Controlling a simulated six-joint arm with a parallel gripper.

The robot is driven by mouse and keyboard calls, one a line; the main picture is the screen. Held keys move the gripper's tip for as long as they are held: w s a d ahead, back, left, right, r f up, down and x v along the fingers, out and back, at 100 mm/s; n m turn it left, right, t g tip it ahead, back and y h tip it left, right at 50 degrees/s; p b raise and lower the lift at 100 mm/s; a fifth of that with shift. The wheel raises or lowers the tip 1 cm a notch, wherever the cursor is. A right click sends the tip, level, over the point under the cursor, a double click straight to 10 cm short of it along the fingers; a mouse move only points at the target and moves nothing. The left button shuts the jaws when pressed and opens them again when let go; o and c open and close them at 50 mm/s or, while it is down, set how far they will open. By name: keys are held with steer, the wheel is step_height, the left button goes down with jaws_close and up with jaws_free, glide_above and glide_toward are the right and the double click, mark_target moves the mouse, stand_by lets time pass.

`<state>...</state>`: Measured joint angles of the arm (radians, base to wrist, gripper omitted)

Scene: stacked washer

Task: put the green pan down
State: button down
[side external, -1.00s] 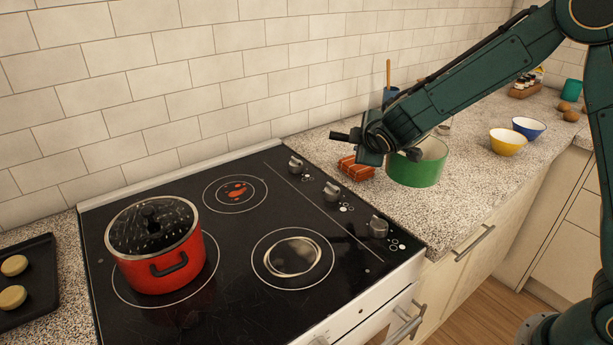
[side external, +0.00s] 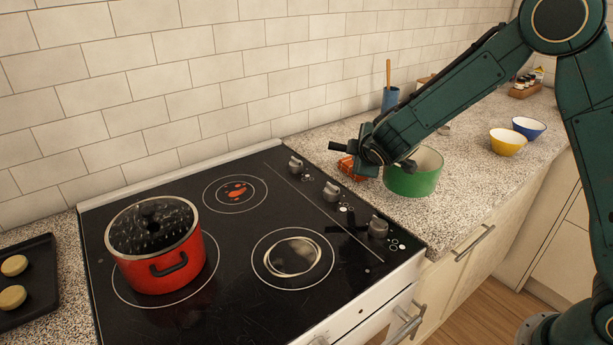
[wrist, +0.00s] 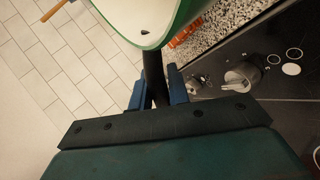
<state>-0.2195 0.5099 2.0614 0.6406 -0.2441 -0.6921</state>
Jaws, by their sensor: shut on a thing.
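The green pan (side external: 412,181) is at the counter's near end, just right of the stove. It looks upright; I cannot tell whether its base touches the counter. In the wrist view the pan (wrist: 187,17) fills the top, with its pale inside and green rim showing. My gripper (wrist: 157,88) is shut on the pan's dark handle (wrist: 153,65), its blue fingers on either side. In the side view my gripper (side external: 402,166) is at the pan's left rim, and the wrist hides most of the handle.
An orange-red item (side external: 353,170) lies left of the pan, close to it and partly hidden. A black stove (side external: 245,270) with knobs carries a red pot (side external: 160,262). Yellow (side external: 507,142) and blue (side external: 529,127) bowls stand farther right. Counter between pan and bowls is clear.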

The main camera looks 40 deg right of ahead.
steer(key=shift+f, duration=2.2)
steer(key=c, duration=1.3)
jaws_free()
steer(key=shift+o, duration=0.2)
steer(key=shift+f, duration=0.1)
steer(key=shift+s+a, duration=0.1)
steer(key=v, duration=1.3)
steer(key=shift+s, duration=0.25)
steer(key=shift+a+r, duration=0.1)
steer(key=shift+r, duration=0.15)
